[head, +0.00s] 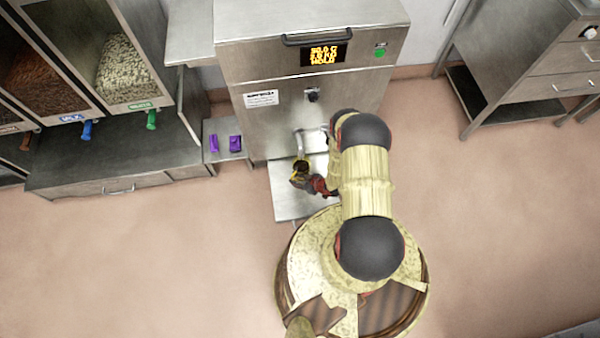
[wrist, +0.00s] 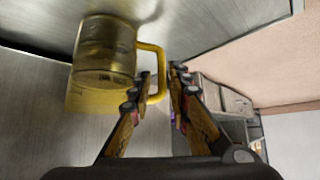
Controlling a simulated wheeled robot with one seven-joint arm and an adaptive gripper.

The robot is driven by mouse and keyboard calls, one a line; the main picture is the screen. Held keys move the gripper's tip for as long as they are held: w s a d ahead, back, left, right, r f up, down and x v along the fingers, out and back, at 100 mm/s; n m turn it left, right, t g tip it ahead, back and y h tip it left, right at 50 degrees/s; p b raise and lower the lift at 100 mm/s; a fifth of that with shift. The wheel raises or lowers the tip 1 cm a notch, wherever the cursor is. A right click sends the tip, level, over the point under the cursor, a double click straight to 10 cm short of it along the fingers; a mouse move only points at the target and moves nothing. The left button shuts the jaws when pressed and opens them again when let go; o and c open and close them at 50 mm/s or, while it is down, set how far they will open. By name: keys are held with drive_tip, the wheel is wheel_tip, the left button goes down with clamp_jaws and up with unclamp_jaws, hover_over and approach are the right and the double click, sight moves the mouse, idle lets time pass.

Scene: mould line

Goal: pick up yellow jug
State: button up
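The yellow jug (wrist: 105,50) is see-through with a solid yellow base and a yellow handle. In the wrist view it is at the upper left, with its handle between my fingertips. My gripper (wrist: 161,78) looks shut on that handle, with a finger on each side. In the head view the jug (head: 300,168) is small and dark, below the spout (head: 300,146) of the steel machine, over its lower tray (head: 298,204). My gripper (head: 318,184) comes to it from the right. Whether the jug touches the tray is hard to tell.
The steel machine (head: 240,68) with a lit display stands behind the jug. Purple moulds (head: 235,143) lie on a small shelf to the left. Ingredient bins (head: 128,75) with coloured handles stand farther left. A steel cabinet (head: 530,60) is at the right. The floor is clear.

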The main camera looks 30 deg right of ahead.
drive_tip(key=b+x, duration=0.4)
drive_tip(key=x, duration=0.4)
drive_tip(key=shift+w+a+f, duration=0.15)
drive_tip(key=shift+a+f, duration=0.05)
drive_tip(key=shift+r, duration=0.1)
drive_tip(key=shift+c, duration=1.1)
clamp_jaws()
drive_tip(key=shift+w+d, duration=0.1)
